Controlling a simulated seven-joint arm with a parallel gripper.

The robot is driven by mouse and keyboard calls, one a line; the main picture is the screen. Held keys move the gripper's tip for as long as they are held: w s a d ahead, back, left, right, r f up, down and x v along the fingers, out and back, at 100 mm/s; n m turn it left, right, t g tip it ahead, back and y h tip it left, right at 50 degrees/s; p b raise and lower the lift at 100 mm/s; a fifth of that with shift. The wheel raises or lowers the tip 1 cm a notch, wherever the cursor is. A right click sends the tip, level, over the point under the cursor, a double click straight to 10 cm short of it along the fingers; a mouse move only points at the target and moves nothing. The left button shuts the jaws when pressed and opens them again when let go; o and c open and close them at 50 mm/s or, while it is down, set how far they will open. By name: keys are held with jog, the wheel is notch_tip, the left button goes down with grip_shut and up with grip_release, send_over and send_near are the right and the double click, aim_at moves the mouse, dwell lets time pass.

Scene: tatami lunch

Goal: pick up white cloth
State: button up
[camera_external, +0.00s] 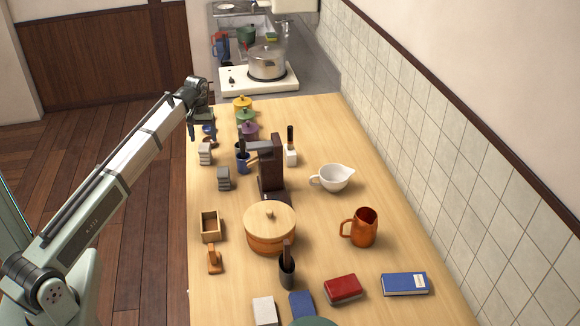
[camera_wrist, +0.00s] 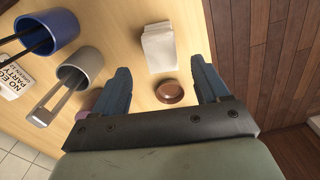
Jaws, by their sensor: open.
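A white folded cloth (camera_wrist: 159,46) lies on the wooden table, in the upper middle of the wrist view, and looks like a small layered stack. In the external view a pale folded stack (camera_external: 205,154) near the table's left edge seems to be the same cloth. My gripper (camera_external: 202,133) hangs over the left edge of the table, a little beyond that stack. In the wrist view my gripper (camera_wrist: 160,67) is open, its two blue-grey fingers spread wide with nothing held between them. The cloth shows ahead, between the fingertips.
A small round brown dish (camera_wrist: 169,91) lies between the fingers in the wrist view. A grey mug (camera_wrist: 80,72) and a blue mug (camera_wrist: 48,33) stand left of the cloth. A grey stack (camera_external: 223,178) stands near the pale one. The table edge is close by.

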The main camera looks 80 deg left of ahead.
aim_at(205, 146)
jog(key=shift+f, duration=1.95)
jog(key=shift+s+d+f, duration=0.1)
jog(key=shift+d+f, duration=0.05)
jog(key=shift+f, duration=2.4)
jog(key=c, duration=1)
